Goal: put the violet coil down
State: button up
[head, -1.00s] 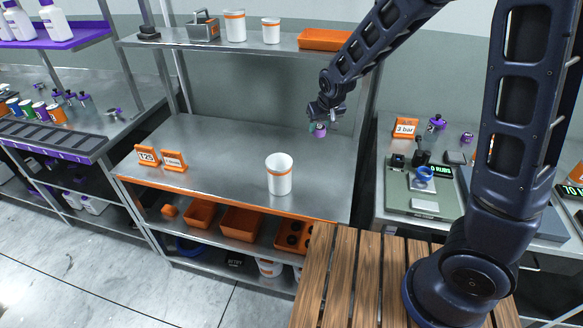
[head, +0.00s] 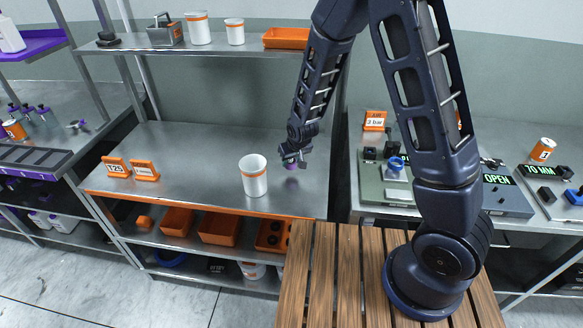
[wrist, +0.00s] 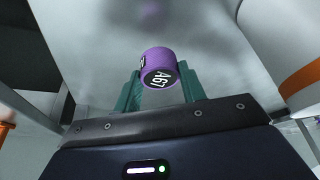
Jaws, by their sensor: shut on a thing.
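The violet coil (wrist: 158,66), with a black end marked A67, is between the green fingertips of my gripper (wrist: 160,90) in the wrist view. In the head view my gripper (head: 292,160) is shut on the violet coil (head: 291,166), low over the right part of the steel bench (head: 200,150). The coil is small there, and I cannot tell whether it touches the bench top.
A white container with an orange band (head: 253,176) stands on the bench to the left of my gripper. A shelf (head: 220,46) runs above the back. Bench top between signs and container is clear.

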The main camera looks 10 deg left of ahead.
aim_at(291, 167)
jog(key=shift+f, duration=1.8)
jog(key=o, duration=1)
jog(key=shift+f, duration=0.15)
jog(key=shift+c, duration=0.2)
jog(key=v, duration=1.2)
